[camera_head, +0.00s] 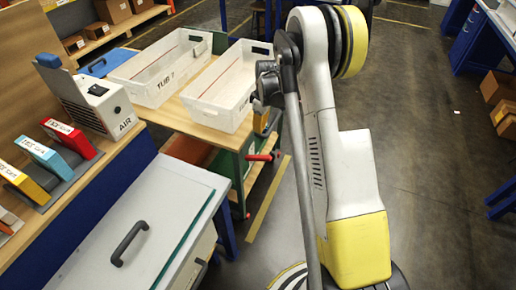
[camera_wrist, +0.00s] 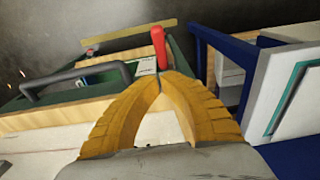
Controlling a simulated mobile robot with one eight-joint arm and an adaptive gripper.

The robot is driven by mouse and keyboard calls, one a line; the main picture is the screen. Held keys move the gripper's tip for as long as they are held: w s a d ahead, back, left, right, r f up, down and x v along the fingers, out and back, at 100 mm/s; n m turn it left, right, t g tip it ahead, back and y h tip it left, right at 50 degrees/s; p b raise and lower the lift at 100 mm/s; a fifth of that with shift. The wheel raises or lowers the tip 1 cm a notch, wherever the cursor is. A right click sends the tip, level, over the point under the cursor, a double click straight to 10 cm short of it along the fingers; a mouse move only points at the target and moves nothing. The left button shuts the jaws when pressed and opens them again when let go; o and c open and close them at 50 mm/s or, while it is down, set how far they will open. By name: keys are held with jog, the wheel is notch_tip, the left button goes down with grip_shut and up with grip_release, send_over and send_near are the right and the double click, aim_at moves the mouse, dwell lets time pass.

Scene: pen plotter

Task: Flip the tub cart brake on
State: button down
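The tub cart (camera_head: 232,140) has a green frame and a wooden top carrying two white tubs, one marked "TUB 2" (camera_head: 165,75) and an unmarked-looking one (camera_head: 215,105). A red bar (camera_head: 258,157) sticks out low at the cart's near right corner. I cannot tell whether the tips touch the lever. My arm hides part of the head view.
A grey-lidded cabinet (camera_head: 150,225) with a black handle stands close in front of the cart. A bench at left holds a grey AIR box (camera_head: 100,105) and several coloured boxes. Open floor (camera_head: 430,180) lies at right. A dark handle (camera_wrist: 75,78) shows beside my fingers.

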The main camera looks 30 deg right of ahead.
jog(key=b, duration=0.4)
send_over(261, 155)
jog(key=w+a, duration=0.1)
notch_tip(261, 155, down, 10)
jog(key=shift+a+r, duration=0.1)
jog(key=shift+r, duration=0.05)
jog(key=f, duration=0.1)
jog(key=f+b, duration=0.1)
jog(key=s+d+f, duration=0.1)
jog(key=shift+f, duration=0.1)
jog(key=shift+s+f, duration=0.2)
jog(key=shift+f, duration=0.1)
jog(key=shift+d+f+b, duration=0.1)
jog(key=shift+b, duration=0.25)
